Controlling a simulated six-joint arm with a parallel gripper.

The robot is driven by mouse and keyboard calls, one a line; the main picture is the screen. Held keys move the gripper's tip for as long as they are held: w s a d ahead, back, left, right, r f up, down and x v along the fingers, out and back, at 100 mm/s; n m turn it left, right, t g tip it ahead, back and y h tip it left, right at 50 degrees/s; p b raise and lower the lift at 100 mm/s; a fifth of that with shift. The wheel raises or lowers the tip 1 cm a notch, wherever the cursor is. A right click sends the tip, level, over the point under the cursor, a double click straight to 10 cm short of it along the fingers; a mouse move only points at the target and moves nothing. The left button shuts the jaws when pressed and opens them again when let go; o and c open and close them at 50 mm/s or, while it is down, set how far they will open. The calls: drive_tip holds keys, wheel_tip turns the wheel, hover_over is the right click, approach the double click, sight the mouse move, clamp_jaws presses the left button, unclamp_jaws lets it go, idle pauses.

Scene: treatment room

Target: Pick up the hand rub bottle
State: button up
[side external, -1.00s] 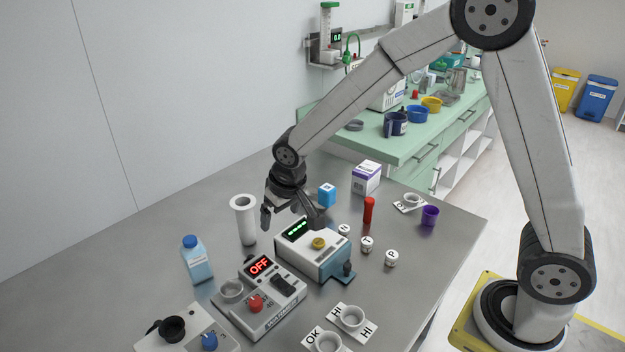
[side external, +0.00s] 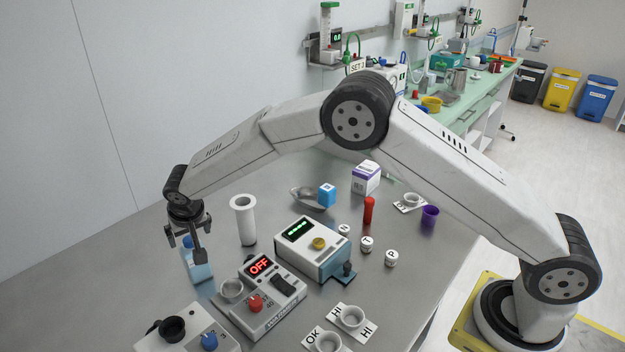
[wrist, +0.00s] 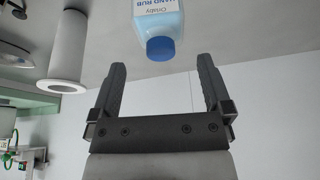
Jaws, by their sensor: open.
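The hand rub bottle (side external: 200,271) is light blue with a blue cap and stands at the left of the steel table in the side view. My gripper (side external: 186,247) is above it, fingers pointing down, and partly covers the bottle's top. In the wrist view the bottle (wrist: 152,14) is at the top edge, its label reading "HAND RUB", with its cap towards me. My open fingers (wrist: 161,66) are spread to either side of the cap's line. The cap appears just beyond the fingertips, and nothing is between them.
A white flanged tube (side external: 244,222) stands right of the bottle. The warmer box with a red "OFF" display (side external: 262,300) and a knobbed box (side external: 185,333) lie nearer the camera. The table left of the bottle is clear.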

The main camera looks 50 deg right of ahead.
sight(191, 245)
drive_tip(key=shift+f, duration=0.15)
drive_tip(key=shift+x, duration=1.2)
drive_tip(key=shift+x, duration=2.55)
clamp_jaws()
